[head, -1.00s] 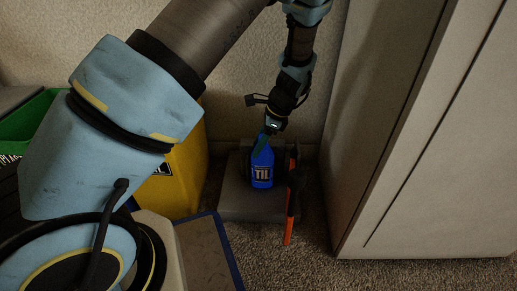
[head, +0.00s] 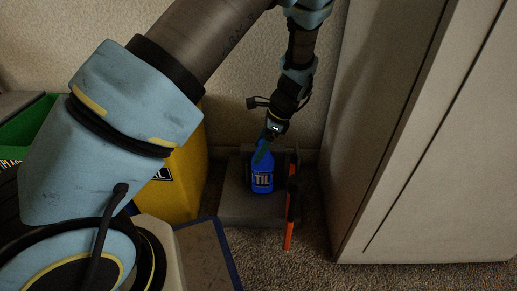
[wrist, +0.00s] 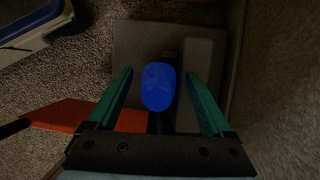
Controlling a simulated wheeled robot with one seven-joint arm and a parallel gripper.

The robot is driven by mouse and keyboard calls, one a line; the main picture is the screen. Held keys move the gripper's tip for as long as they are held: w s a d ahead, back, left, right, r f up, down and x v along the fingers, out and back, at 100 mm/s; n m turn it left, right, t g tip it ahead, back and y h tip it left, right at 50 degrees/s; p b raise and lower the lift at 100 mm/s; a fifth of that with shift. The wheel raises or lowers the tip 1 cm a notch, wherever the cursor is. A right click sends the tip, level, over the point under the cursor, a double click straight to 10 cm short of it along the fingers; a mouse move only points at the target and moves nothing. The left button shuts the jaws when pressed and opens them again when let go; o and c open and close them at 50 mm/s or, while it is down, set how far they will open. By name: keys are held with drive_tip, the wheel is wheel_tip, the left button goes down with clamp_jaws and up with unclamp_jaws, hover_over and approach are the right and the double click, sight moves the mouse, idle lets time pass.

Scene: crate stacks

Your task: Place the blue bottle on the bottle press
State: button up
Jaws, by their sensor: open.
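The blue bottle (head: 262,178) stands upright on the grey bottle press (head: 235,205) in the head view, its label facing the camera. In the wrist view the blue bottle (wrist: 158,86) shows from above over the grey press (wrist: 140,45). My gripper (head: 265,148) is at the bottle's top in the head view. In the wrist view the green fingers of my gripper (wrist: 158,88) are open, one on each side of the bottle, with gaps on both sides. The press's orange lever (head: 288,218) is right of the bottle, and it also shows in the wrist view (wrist: 75,115).
A tall pale cabinet (head: 420,150) stands close on the right. A yellow container (head: 185,185) and a green crate (head: 30,130) are at left. A blue-edged panel (head: 210,250) lies in front of the yellow container. Carpet (head: 300,265) is bare in front of the press.

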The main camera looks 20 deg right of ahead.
drive_tip(key=p+v, duration=0.6)
drive_tip(key=v, duration=0.5)
drive_tip(key=w+a+r+n+g+h, duration=0.15)
drive_tip(key=a+r+n, duration=0.3)
drive_tip(key=a, duration=0.45)
drive_tip(key=w+a+r+n+h, duration=0.1)
drive_tip(key=w+a+r+n, duration=0.2)
drive_tip(key=a+n, duration=0.45)
drive_tip(key=s+a+r+n, duration=0.1)
drive_tip(key=s+a+n, duration=0.1)
drive_tip(key=a, duration=0.4)
drive_tip(key=s+a+r+n+t+h, duration=0.1)
drive_tip(key=s+a+r+n, duration=0.1)
drive_tip(key=a+n, duration=0.2)
drive_tip(key=s+a+r+n, duration=0.2)
drive_tip(key=a+n, duration=0.2)
drive_tip(key=a, duration=0.3)
drive_tip(key=shift+s+a+h, duration=0.35)
drive_tip(key=shift+r, duration=0.1)
wheel_tip(320, 180, up, 46)
drive_tip(key=p, duration=4.5)
